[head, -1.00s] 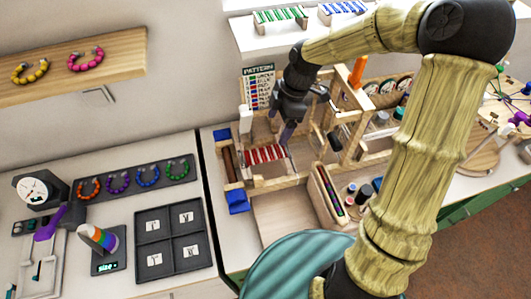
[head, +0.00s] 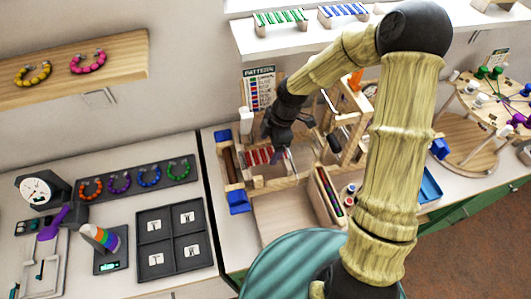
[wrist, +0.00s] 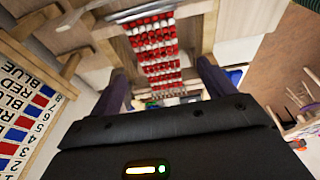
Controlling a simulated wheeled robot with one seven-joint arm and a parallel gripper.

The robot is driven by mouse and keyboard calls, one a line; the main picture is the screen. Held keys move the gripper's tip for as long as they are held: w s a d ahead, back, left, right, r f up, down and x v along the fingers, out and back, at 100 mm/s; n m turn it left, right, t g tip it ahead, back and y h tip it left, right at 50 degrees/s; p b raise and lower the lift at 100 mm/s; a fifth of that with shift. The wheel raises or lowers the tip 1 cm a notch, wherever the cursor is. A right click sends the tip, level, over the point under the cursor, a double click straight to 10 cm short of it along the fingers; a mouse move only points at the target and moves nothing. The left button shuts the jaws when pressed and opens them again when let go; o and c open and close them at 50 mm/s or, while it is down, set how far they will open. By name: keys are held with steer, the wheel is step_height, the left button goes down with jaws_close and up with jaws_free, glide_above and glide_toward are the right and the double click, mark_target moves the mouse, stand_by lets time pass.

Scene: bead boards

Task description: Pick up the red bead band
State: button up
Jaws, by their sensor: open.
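The red bead band (head: 262,157), rows of red and white beads, lies in the wooden loom frame (head: 226,168) on the workbench. In the wrist view the band (wrist: 158,50) runs away from me, between my two purple-grey fingers in the picture. My gripper (head: 277,147) is open, over the right part of the band. The wrist view also shows the open gripper (wrist: 163,82) with nothing held. My gripper hides part of the band in the head view, and I cannot tell the exact height of the fingertips above it.
A pattern chart (head: 259,88) stands behind the loom; wooden uprights (head: 352,125) rise to its right. A long bead box (head: 328,196) lies in front on the right. A dark four-part tray (head: 168,243) and a bracelet board (head: 137,180) are on the left bench.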

mark_target(266, 155)
steer(key=shift+x, duration=1.2)
steer(key=c, duration=1.1)
steer(key=shift+o, duration=0.2)
steer(key=shift+r, duration=0.1)
